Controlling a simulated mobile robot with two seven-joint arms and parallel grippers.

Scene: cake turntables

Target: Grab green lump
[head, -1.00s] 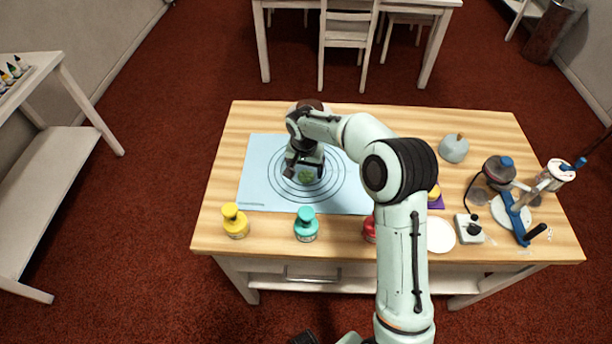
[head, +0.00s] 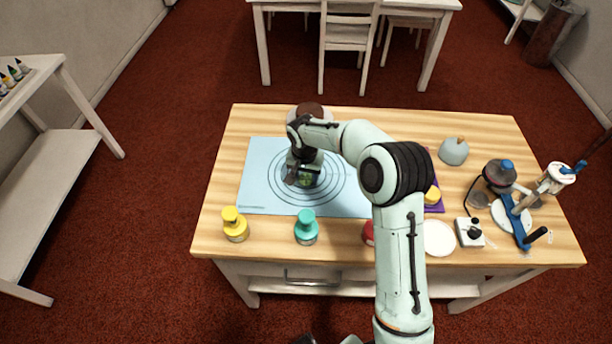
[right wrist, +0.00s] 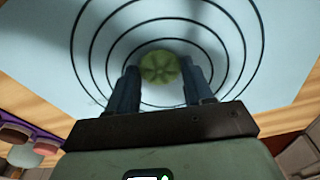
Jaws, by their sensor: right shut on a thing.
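The green lump (head: 306,181) is small, round and ridged on top, near the middle of the ringed light-blue mat (head: 262,190). In the right wrist view the lump (right wrist: 160,67) sits between the two dark fingers. My right gripper (head: 303,178) points down over the mat and is shut on the lump; its fingers hide part of it in the head view. The right gripper also shows in the right wrist view (right wrist: 160,86). I cannot tell whether the lump is clear of the mat. My left gripper does not show clearly in either view.
A white disc (head: 438,238), a grey domed thing (head: 453,151) and blue-armed equipment (head: 513,217) occupy the right side.

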